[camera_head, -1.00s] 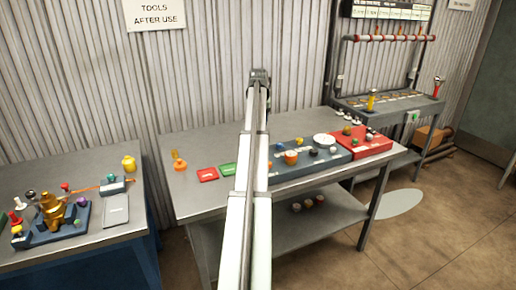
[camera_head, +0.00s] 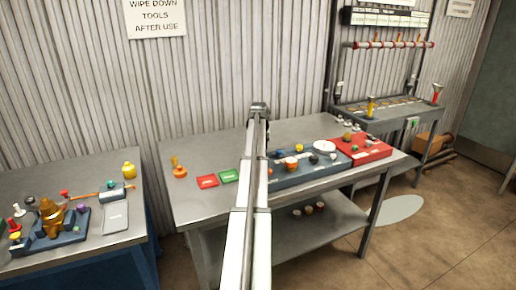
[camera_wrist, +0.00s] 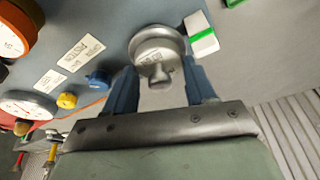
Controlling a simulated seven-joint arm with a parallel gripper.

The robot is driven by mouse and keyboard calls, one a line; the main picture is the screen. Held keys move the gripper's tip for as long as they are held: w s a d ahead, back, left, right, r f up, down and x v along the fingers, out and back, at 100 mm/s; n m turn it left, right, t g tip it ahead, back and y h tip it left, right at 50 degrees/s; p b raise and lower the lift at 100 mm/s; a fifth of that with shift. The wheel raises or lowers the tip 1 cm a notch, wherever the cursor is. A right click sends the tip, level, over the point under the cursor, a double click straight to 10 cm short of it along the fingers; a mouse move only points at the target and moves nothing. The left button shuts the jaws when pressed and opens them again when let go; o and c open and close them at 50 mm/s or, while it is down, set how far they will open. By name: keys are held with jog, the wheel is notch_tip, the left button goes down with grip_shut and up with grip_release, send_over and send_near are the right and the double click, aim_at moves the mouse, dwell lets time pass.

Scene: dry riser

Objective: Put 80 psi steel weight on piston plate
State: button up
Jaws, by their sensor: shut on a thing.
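In the wrist view, my gripper (camera_wrist: 164,87) has its two blue fingers on either side of a round steel weight (camera_wrist: 157,46) with a small knob on top. The jaws are shut on it. Dark lettering on its top is too blurred to read with certainty. The weight is seen over the grey-blue panel (camera_wrist: 105,20); I cannot tell whether it touches anything below. No piston plate can be made out; one label on the panel seems to read piston. In the head view my arm hides the gripper and the weight.
The wrist view shows a blue knob (camera_wrist: 98,78), a yellow knob (camera_wrist: 67,100), a white-dial gauge (camera_wrist: 27,105) and a green-striped white block (camera_wrist: 202,38) close by. In the head view, red (camera_head: 207,181) and green (camera_head: 229,176) pads lie left of my arm on the bench (camera_head: 205,215).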

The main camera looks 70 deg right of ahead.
jog(key=o, duration=1.4)
jog(key=shift+f, duration=0.1)
jog(key=shift+c, duration=0.2)
jog(key=v, duration=1.2)
